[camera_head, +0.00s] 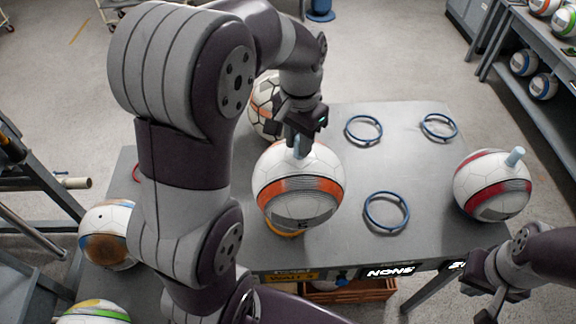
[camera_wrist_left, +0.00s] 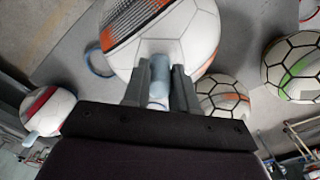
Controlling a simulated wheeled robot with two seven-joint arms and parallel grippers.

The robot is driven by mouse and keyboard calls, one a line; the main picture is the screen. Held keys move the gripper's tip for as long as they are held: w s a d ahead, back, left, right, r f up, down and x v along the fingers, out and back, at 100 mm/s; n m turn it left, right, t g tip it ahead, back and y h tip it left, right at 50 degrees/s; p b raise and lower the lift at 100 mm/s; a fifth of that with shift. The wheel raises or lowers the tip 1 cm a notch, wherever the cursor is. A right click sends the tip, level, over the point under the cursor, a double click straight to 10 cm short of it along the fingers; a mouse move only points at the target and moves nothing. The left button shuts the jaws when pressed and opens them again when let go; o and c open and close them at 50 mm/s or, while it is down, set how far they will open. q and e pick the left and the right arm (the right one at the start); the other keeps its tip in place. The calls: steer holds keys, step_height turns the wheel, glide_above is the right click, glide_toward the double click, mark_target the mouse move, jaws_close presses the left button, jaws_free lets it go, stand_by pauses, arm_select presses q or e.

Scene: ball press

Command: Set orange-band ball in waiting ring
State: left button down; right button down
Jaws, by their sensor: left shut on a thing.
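The orange-band ball (camera_head: 297,190) is white with an orange and grey band and a pale peg on top. My left gripper (camera_head: 299,147) is above it, shut on the peg; the wrist view shows the peg (camera_wrist_left: 159,88) between the fingers, with the ball (camera_wrist_left: 185,30) beyond. A yellow-orange ring (camera_head: 286,233) shows under the ball's lower edge, above a yellow label (camera_head: 291,277) on the table front. The ball hides most of this ring, and I cannot tell whether they touch. My right gripper (camera_head: 494,304) is at the lower right, away from the balls; its jaws are unclear.
Three blue rings lie empty on the grey table (camera_head: 330,250): back middle (camera_head: 363,129), back right (camera_head: 438,127) and front (camera_head: 386,211). A red-band ball (camera_head: 492,186) stands at the right. A black-patterned ball (camera_head: 264,103) is behind my left arm; a brown-patched ball (camera_head: 108,236) is left.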

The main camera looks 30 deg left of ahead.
mark_target(288, 154)
arm_select(q)
steer(key=shift+s+a+f, duration=0.15)
steer(key=shift+a+f, duration=0.2)
steer(key=shift+a, duration=0.15)
steer(key=shift+s+a+f, duration=0.1)
steer(key=shift+a+f, duration=0.2)
steer(key=shift+a, duration=0.2)
steer(key=shift+s+a+f, duration=0.1)
steer(key=shift+s+f, duration=0.05)
steer(key=shift+f, duration=0.05)
step_height(288, 154, down, 3)
steer(key=shift+f+p, duration=0.2)
steer(key=shift+p, duration=0.5)
steer(key=shift+f, duration=0.35)
steer(key=c, duration=0.9)
jaws_free()
arm_select(e)
steer(key=shift+r, duration=0.15)
